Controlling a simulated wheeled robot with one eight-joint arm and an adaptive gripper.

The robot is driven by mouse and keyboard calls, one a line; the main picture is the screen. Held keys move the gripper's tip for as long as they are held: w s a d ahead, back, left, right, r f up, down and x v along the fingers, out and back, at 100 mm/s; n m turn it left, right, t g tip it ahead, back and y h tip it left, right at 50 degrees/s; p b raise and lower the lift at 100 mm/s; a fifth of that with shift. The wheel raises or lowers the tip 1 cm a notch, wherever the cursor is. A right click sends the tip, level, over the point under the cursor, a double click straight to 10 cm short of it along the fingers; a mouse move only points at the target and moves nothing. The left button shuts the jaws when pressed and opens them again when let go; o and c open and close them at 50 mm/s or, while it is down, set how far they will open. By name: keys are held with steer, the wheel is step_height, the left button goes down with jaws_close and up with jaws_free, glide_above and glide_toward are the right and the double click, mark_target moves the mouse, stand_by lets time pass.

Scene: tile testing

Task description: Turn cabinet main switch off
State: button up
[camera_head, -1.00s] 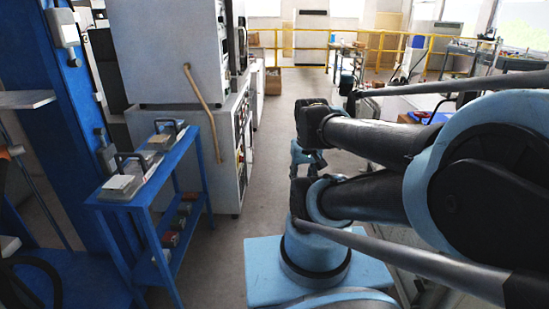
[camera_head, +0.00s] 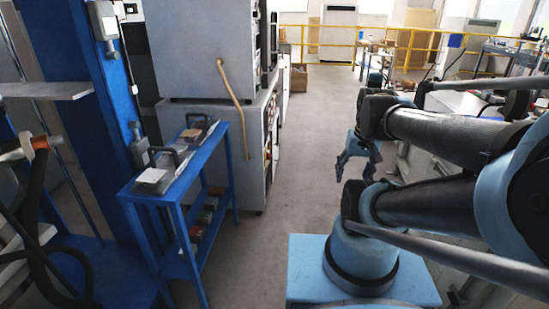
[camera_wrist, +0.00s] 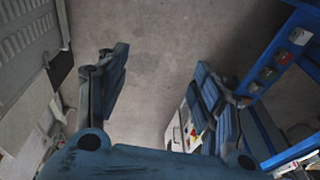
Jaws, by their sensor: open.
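A light grey cabinet (camera_head: 215,125) stands left of centre in the head view, with an upper block on a lower block. Its control face (camera_head: 270,140) shows nearly edge-on, so I cannot make out the main switch there. In the wrist view a pale panel (camera_wrist: 176,128) with small red and yellow spots shows low in the picture, partly hidden by a finger. I cannot tell which spot is the switch. My gripper (camera_head: 358,160) is open and empty over the aisle, right of the cabinet and apart from it. Its spread fingers also show in the wrist view (camera_wrist: 160,88).
A blue rack (camera_head: 178,205) with handled metal blocks stands in front of the cabinet on the left. A curved tan handle (camera_head: 232,95) is on the cabinet's side. A yellow railing (camera_head: 415,47) crosses the back. The aisle floor (camera_head: 305,130) is clear.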

steer(key=w+a+r+m+y, duration=0.2)
steer(key=w+a+r, duration=0.1)
steer(key=w, duration=0.6)
steer(key=w+a+r+m+y, duration=0.1)
steer(key=w+a+r+m, duration=0.15)
steer(key=w, duration=0.75)
steer(key=w+a+r+m+y, duration=0.2)
steer(key=w+a+r+m, duration=0.15)
steer(key=w, duration=0.55)
steer(key=w+a+f+m+g+y, duration=0.15)
steer(key=w+f, duration=0.25)
steer(key=w, duration=0.6)
steer(key=w+a+f+m+y, duration=0.1)
steer(key=w+f+m+y, duration=0.15)
steer(key=w, duration=0.85)
steer(key=w+a+f+m+y, duration=0.1)
steer(key=w+a+f+m, duration=0.1)
steer(key=w+f, duration=0.7)
steer(key=m+y, duration=0.3)
steer(key=m, duration=0.1)
glide_toward(269, 156)
steer(key=x, duration=0.7)
steer(key=shift+w, duration=0.4)
steer(key=shift+d+f, duration=0.1)
steer(key=shift+f, duration=0.05)
